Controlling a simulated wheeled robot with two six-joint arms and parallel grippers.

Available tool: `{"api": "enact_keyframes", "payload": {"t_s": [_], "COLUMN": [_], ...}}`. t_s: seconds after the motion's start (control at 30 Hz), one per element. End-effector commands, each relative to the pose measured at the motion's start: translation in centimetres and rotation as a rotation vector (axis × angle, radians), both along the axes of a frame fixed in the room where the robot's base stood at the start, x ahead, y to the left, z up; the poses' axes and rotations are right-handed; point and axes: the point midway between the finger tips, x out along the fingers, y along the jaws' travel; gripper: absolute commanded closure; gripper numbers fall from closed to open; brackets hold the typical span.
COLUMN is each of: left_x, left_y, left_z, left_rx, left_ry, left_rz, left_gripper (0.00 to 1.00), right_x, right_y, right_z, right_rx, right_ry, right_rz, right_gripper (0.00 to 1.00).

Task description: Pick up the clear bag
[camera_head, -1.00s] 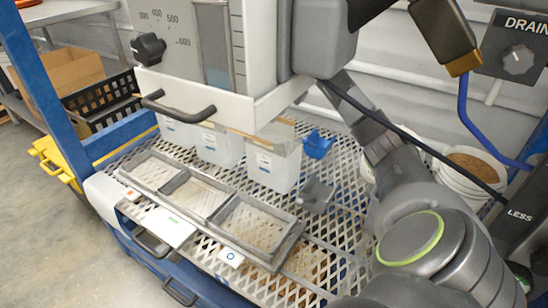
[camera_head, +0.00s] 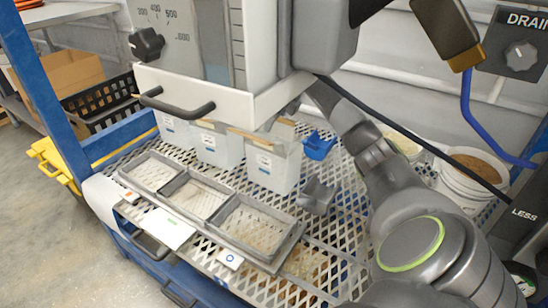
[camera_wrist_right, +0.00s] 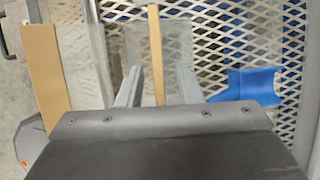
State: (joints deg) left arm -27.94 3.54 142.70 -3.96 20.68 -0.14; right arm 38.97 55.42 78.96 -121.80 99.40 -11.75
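Clear bags with tan top strips stand in a row on the mesh deck: one at right (camera_head: 272,165), one in the middle (camera_head: 218,147) and one at left (camera_head: 175,130). Each has a white label. In the right wrist view, my right gripper (camera_wrist_right: 157,85) is open, its fingers on either side of a tan strip (camera_wrist_right: 154,40) on a clear bag (camera_wrist_right: 175,48), apparently the right one. Contact cannot be told. My left gripper is not in view.
A three-part shallow tray (camera_head: 245,228) lies in front. White buckets (camera_head: 468,180) stand at right.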

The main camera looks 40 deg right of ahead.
Motion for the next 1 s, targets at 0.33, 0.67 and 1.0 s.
{"api": "enact_keyframes", "payload": {"t_s": [0.33, 0.67, 1.0], "left_x": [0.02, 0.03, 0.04], "left_y": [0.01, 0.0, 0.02], "left_z": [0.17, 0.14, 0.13], "left_rx": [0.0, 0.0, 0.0], "left_ry": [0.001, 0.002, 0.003], "left_rz": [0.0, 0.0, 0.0], "left_gripper": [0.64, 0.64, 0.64], "right_x": [0.01, 0.0, 0.0], "right_y": [0.02, 0.01, 0.01], "right_z": [-0.42, -0.48, -0.48], "right_rx": [0.0, 0.0, 0.0], "right_ry": [0.0, 0.0, 0.0], "right_rz": [0.0, 0.0, 0.0], "right_gripper": [0.67, 0.74, 1.0]}}
